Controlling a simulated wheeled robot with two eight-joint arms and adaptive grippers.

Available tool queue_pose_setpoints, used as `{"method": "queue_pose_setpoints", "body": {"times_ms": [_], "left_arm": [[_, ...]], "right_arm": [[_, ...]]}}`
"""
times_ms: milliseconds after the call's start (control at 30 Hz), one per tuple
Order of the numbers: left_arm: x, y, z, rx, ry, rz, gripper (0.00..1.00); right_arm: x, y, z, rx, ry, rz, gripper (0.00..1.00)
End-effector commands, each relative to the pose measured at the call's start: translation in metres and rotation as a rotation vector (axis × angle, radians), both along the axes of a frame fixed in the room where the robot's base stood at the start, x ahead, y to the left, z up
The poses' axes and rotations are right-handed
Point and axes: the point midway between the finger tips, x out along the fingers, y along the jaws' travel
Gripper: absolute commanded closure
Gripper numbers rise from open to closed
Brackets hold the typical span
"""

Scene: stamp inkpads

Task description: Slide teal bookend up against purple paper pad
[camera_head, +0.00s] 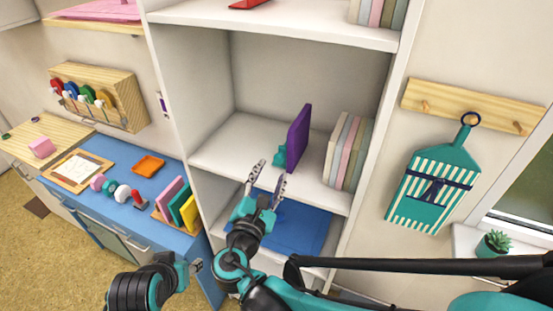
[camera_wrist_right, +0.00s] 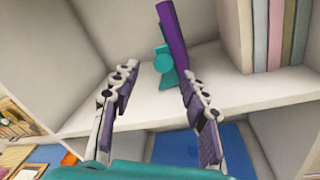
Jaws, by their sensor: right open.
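The purple paper pad (camera_head: 298,138) stands upright on the middle shelf, and its edge shows in the wrist view (camera_wrist_right: 172,36). The small teal bookend (camera_head: 282,157) stands just left of the pad; in the wrist view the bookend (camera_wrist_right: 164,70) overlaps the pad's lower part. I cannot tell whether they touch. My right gripper (camera_head: 270,174) is open and empty at the shelf's front, its fingers (camera_wrist_right: 159,76) pointing in toward the bookend from in front. My left arm shows at the lower left; its gripper end (camera_head: 196,265) is small and its fingers are unclear.
A row of pastel books (camera_head: 347,150) stands right of the pad, with a gap between. The shelf left of the bookend is clear up to the side wall (camera_head: 188,95). A blue mat (camera_head: 300,228) lies on the shelf below. Another shelf (camera_head: 290,22) is above.

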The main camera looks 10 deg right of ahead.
Motion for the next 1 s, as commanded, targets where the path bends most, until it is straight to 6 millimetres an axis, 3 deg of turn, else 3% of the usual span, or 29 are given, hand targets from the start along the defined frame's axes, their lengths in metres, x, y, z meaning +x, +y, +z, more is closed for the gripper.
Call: {"method": "queue_pose_setpoints", "body": {"times_ms": [100, 300, 467, 800, 1000], "left_arm": [[0.000, 0.000, 0.007, 0.000, 0.000, 0.000, 0.55], [0.000, 0.000, 0.010, 0.000, 0.000, 0.000, 0.55], [0.000, 0.000, 0.009, 0.000, 0.000, 0.000, 0.55], [0.000, 0.000, 0.007, 0.000, 0.000, 0.000, 0.55], [0.000, 0.000, 0.007, 0.000, 0.000, 0.000, 0.55]], "right_arm": [[-0.003, 0.010, 0.000, -0.253, 0.110, -0.065, 0.55], [-0.008, 0.016, -0.004, -0.488, 0.232, -0.130, 0.55], [0.001, 0.009, -0.005, -0.521, 0.252, -0.143, 0.55], [0.047, -0.017, -0.005, -0.517, 0.250, -0.140, 0.55], [0.058, -0.023, -0.005, -0.518, 0.249, -0.137, 0.55]]}}
